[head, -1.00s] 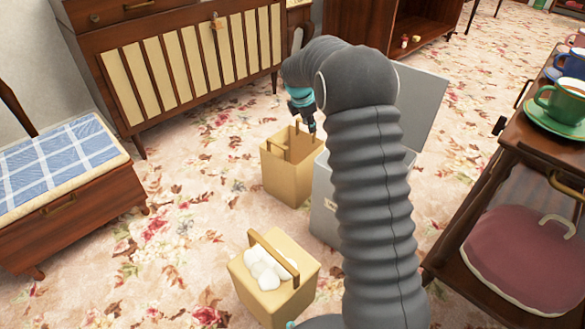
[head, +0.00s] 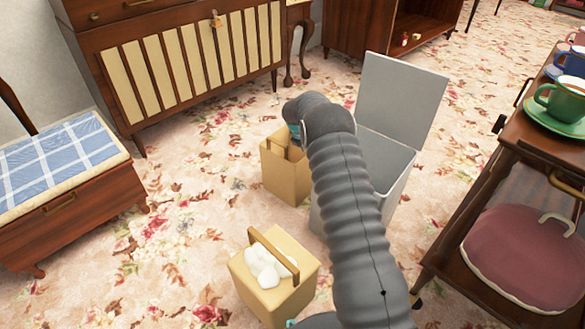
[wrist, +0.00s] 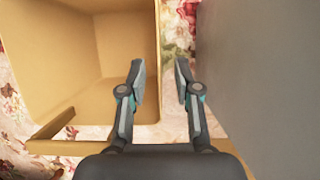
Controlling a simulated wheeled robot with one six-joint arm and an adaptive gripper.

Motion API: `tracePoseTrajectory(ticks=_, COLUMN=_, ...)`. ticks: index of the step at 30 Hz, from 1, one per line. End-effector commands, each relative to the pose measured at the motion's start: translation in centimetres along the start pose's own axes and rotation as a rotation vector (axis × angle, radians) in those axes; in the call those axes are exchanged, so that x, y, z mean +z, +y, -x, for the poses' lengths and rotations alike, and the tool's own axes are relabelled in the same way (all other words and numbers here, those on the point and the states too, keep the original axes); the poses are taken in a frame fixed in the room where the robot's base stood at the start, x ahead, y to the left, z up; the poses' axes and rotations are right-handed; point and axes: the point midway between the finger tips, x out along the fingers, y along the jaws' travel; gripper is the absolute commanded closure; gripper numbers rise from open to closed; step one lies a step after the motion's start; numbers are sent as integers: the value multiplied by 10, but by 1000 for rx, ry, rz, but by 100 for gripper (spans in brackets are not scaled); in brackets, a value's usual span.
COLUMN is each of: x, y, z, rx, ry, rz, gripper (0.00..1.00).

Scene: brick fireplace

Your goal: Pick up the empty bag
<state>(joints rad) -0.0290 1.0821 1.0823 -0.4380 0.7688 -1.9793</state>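The empty bag (head: 285,178) is a tan, open-topped bag standing upright on the floor, partly hidden behind my arm. The wrist view shows its bare inside (wrist: 75,60) and a brown handle (wrist: 55,125) at lower left. In the head view the fingertips are hidden by my arm. A second tan bag (head: 272,300) in front holds white lumps under a brown handle.
A grey bin (head: 395,150) with its lid raised stands right beside the empty bag; its grey side (wrist: 260,80) fills the wrist view's right. A cart (head: 500,150) with cups is at right, a blue-checked bench (head: 60,160) at left.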

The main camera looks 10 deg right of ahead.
Motion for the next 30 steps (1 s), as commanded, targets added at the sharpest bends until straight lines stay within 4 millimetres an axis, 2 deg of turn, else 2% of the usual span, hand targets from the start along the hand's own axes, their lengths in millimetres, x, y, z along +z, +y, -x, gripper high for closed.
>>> tracePoseTrajectory(ticks=3, x=0, y=0, z=-12, rx=0, ry=0, rz=0, gripper=68)
tracePoseTrajectory(ticks=8, x=0, y=0, z=-20, rx=1, ry=0, rz=0, gripper=68)
tracePoseTrajectory(ticks=18, x=1, y=3, z=-62, rx=1, ry=0, rz=-2, gripper=68)
tracePoseTrajectory(ticks=30, x=1, y=3, z=-67, rx=1, ry=0, rz=-1, gripper=68)
